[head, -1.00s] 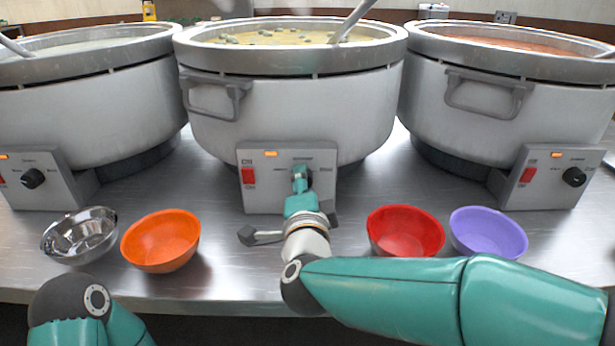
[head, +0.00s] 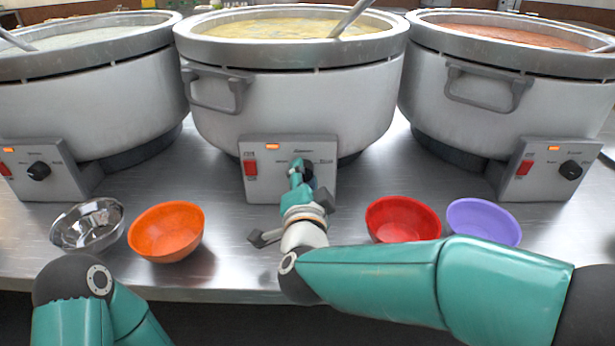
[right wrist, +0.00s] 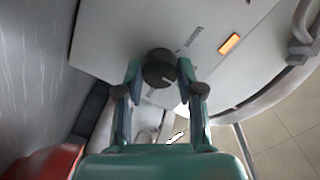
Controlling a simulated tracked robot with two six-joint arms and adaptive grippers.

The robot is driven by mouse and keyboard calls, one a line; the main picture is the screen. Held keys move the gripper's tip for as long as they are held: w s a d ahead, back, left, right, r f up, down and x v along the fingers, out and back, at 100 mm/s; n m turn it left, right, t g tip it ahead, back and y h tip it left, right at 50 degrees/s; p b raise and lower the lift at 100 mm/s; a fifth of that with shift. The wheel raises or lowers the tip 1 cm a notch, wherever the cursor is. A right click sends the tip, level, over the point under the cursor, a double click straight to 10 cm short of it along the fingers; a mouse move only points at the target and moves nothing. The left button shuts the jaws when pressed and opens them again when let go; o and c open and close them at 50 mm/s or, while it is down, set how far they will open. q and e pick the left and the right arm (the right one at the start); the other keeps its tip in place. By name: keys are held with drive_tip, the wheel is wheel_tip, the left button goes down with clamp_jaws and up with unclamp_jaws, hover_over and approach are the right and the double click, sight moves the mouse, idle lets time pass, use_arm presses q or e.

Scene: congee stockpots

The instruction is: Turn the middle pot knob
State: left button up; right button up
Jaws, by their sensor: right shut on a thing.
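The middle pot (head: 290,110) is a large pale-grey stockpot with yellowish congee and a control box (head: 262,190) on its front. The box has a red switch, a lit orange lamp and a dark round knob (head: 308,169). My right gripper (head: 297,168) is at this knob, its fingers partly hiding it. In the right wrist view, the knob (right wrist: 159,69) sits between the two fingertips (right wrist: 159,74), with a pale pointer line on its face. The right gripper is shut on it. My left arm shows at the lower left, but its gripper is out of view.
A left pot (head: 80,105) and a right pot (head: 490,115) flank it, each with its own control box. A metal bowl (head: 88,225), orange bowl (head: 166,232), red bowl (head: 402,220) and purple bowl (head: 484,222) stand along the front of the steel counter (head: 220,265).

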drive_tip(key=o, duration=1)
drive_tip(key=shift+a+f, duration=0.25)
drive_tip(key=shift+f, duration=0.1)
drive_tip(key=shift+o, duration=0.7)
drive_tip(key=shift+d+r, duration=0.1)
drive_tip(key=shift+r, duration=0.05)
drive_tip(key=shift+s, duration=0.15)
drive_tip(key=s, duration=1.1)
drive_tip(key=shift+s+d+r, duration=0.15)
drive_tip(key=shift+s+r, duration=0.2)
drive_tip(key=shift+r, duration=0.05)
drive_tip(key=shift+s, duration=0.1)
